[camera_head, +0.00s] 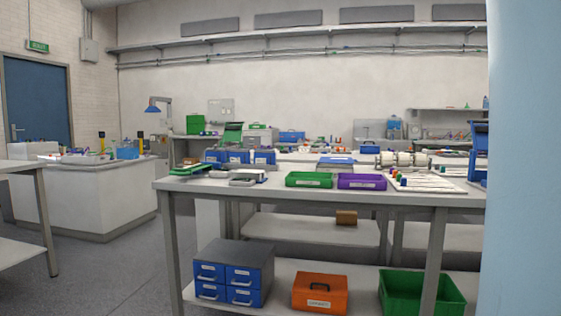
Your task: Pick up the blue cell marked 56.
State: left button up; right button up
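No cell marked 56 can be made out from here. Small coloured upright pieces (395,174), one of them blue, stand at the left edge of a pale board (430,183) on the workbench (290,192). They are too small to read any marking. A green tray (309,180) and a purple tray (362,182) sit side by side on the bench, each with a white label. Neither of my grippers is in view.
Under the bench are a blue drawer cabinet (228,273), an orange box (320,293) and a green bin (422,292). A white counter (85,190) stands at left. Grey floor (110,265) is open between. A pale blue surface (525,160) blocks the right edge.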

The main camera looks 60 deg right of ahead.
aim_at(265, 159)
jog(key=z, duration=1.6)
